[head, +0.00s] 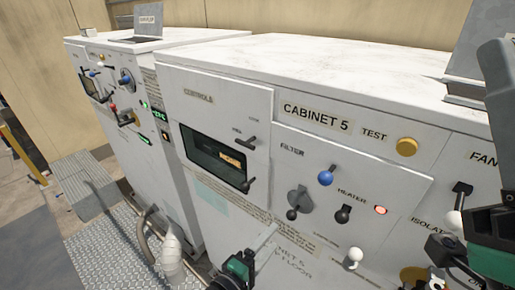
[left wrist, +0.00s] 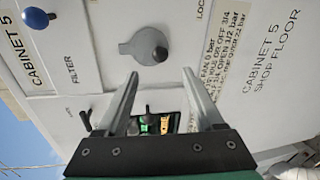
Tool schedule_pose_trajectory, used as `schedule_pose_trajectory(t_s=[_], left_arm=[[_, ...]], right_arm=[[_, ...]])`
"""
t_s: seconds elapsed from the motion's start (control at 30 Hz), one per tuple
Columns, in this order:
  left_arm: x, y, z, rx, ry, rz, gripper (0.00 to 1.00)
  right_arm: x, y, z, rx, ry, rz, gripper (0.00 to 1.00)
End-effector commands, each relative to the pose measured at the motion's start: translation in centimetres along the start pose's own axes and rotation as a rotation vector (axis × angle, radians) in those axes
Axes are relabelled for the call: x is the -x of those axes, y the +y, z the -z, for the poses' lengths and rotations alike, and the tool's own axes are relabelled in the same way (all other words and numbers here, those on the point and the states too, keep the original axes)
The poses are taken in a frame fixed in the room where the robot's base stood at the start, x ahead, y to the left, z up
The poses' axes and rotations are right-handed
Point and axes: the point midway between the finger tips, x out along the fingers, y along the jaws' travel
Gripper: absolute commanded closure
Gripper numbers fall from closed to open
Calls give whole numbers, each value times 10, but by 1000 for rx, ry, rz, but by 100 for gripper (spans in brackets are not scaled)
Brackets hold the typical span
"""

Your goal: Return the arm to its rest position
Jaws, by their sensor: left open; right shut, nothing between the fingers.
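My left gripper (head: 268,238) is low in the middle of the head view, in front of the lower face of Cabinet 5 (head: 225,105). In the left wrist view its two grey fingers (left wrist: 160,72) are apart with nothing held between them. The cabinet panel lies beyond them, with a grey rotary knob (left wrist: 150,46) just past the fingertips. My right gripper (head: 493,52) is at the right edge of the head view, close to the camera, its fingers pointing up. It is shut and empty, and partly cut off by the frame.
Cabinet 5 carries a blue knob (head: 325,178), a yellow test button (head: 407,147), a lit red heater lamp (head: 380,210) and several levers. A second cabinet (head: 165,100) stands at the left. A pipe (head: 172,255) rises beside my left gripper. Open floor (head: 35,235) lies far left.

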Motion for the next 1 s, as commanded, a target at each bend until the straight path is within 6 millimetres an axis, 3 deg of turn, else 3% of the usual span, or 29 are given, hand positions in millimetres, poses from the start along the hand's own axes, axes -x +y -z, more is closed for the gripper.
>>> schedule_pose_trajectory(t_s=[0.07,0.13,0.17,0.27,0.4,0.47,0.5,0.63,0.73,0.8,1.0], left_arm=[[2,6,7,-1,12,-8,31],[5,27,20,-10,34,-39,31],[8,40,25,-19,44,-62,31],[28,107,44,-88,98,-178,31],[86,216,63,-346,249,-372,31],[119,259,66,-499,342,-444,31],[142,286,66,-611,412,-489,31],[230,358,55,-1005,710,-589,31],[296,390,37,-1318,995,-583,31],[321,393,30,-1490,1153,-510,31],[325,393,34,-1689,1271,-358,31]], right_arm=[[-1,0,1,0,0,0,100],[-2,0,2,0,0,0,100],[-3,0,3,0,0,0,100],[-5,0,4,0,0,0,100],[-7,0,6,0,0,0,100],[-8,0,7,0,0,0,100],[-8,0,8,0,0,0,100],[-10,0,9,0,0,0,100],[-10,0,9,0,0,0,100],[-10,0,9,0,0,0,100],[-10,0,9,0,0,0,100]])
